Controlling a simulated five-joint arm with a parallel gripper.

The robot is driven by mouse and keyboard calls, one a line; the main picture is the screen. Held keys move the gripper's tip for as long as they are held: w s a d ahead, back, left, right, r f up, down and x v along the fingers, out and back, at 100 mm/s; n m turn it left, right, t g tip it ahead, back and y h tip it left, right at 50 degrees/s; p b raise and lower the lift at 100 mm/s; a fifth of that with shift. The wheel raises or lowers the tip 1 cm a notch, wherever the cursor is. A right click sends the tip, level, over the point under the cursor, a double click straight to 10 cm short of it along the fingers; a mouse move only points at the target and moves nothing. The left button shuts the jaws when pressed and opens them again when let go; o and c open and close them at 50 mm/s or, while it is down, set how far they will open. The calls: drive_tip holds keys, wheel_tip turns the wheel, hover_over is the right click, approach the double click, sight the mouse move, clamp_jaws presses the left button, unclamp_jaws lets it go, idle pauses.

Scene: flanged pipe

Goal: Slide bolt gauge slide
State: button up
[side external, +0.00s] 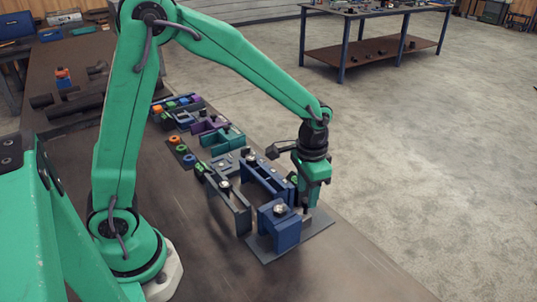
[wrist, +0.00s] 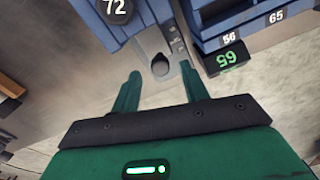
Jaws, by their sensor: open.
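A blue gauge block (side external: 279,228) with a pale round knob on top stands on a dark flat plate (side external: 266,252) near the table edge. In the side view my gripper (side external: 307,207) points down just right of the block; the fingertips' exact height is unclear.
A blue rack (wrist: 245,22) marked 56 and 65 and a green numbered tag (wrist: 226,58) are close to the right finger. Behind the block stands a long blue holder (side external: 264,178); a dark grey bar (side external: 230,205) is to its left. Floor lies beyond the table's right edge.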

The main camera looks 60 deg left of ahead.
drive_tip(key=shift+f, duration=1.05)
clamp_jaws()
drive_tip(key=shift+w+r, duration=0.1)
drive_tip(key=shift+w, duration=2.3)
unclamp_jaws()
drive_tip(key=shift+s+r, duration=0.1)
